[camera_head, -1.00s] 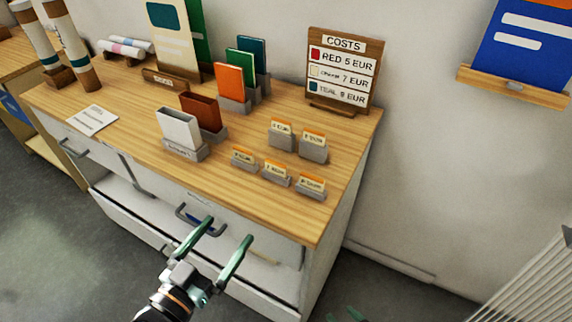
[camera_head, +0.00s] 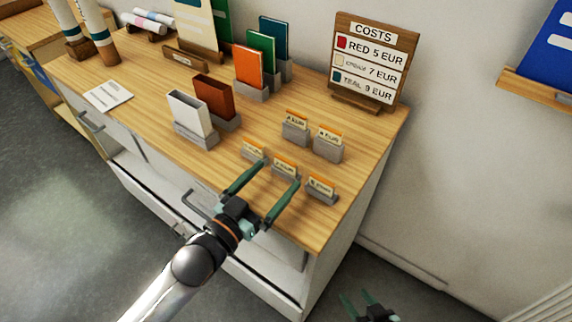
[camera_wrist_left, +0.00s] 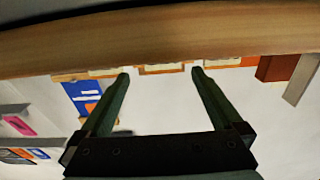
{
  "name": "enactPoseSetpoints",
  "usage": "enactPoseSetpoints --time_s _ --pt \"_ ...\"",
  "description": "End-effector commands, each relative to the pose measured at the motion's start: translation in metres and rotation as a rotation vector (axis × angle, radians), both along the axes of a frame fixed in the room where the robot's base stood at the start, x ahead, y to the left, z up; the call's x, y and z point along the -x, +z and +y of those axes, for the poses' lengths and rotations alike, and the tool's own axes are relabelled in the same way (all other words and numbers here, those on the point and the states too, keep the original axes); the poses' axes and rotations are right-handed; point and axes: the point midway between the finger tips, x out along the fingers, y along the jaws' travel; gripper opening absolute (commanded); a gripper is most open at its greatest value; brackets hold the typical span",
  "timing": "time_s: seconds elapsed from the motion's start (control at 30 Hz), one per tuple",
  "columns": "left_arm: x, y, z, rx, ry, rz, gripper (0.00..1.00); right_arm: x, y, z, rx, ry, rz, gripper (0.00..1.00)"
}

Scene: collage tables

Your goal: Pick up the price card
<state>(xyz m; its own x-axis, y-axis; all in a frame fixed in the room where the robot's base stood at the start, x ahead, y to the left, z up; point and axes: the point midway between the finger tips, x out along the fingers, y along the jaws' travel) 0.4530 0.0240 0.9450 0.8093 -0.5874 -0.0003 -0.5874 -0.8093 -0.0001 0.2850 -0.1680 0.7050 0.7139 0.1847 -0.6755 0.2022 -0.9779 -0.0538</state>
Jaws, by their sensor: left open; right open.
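Several small cream price cards with orange tops stand in grey holders on the wooden tabletop. Three form the front row: a left card (camera_head: 254,150), a middle card (camera_head: 286,167) and a right card (camera_head: 320,187). Two more, a left one (camera_head: 296,121) and a right one (camera_head: 329,135), stand behind. My left gripper (camera_head: 279,174) is open and empty, its fingertips close to the front row near the middle card. In the left wrist view a card (camera_wrist_left: 162,69) shows between the fingertips, beyond the table edge; contact cannot be told. My right gripper (camera_head: 358,298) is open, low beside the cabinet.
A COSTS board (camera_head: 367,62) stands at the back right. Orange (camera_head: 249,67) and green (camera_head: 261,55) books stand behind. The cabinet's front edge lies under my left gripper.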

Motion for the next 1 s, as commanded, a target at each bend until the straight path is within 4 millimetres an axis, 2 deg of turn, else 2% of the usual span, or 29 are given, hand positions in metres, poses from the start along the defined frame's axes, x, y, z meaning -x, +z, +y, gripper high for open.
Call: enactPoseSetpoints --time_s 0.17,0.33,0.5,0.77,0.83,1.0 --pt "-0.009 0.003 -0.006 0.001 0.000 -0.001 1.00 0.000 0.002 0.000 0.000 0.000 0.001 0.52" --pt "-0.031 0.011 -0.017 0.001 0.000 -0.003 1.00 0.000 0.006 0.000 0.000 0.000 0.001 0.52" --pt "-0.045 0.009 -0.028 0.001 -0.002 0.000 1.00 0.000 0.006 0.000 0.000 0.000 0.000 0.52" --pt "-0.048 0.008 -0.030 -0.001 -0.002 0.001 1.00 0.000 0.006 0.000 0.000 0.000 0.000 0.52" --pt "-0.048 0.008 -0.030 0.000 -0.002 0.000 0.95 0.000 0.006 0.000 0.000 0.000 0.000 0.52" --pt "-0.048 0.008 -0.030 0.000 -0.001 0.000 0.76 -0.001 0.006 0.000 0.000 0.000 -0.001 0.52"
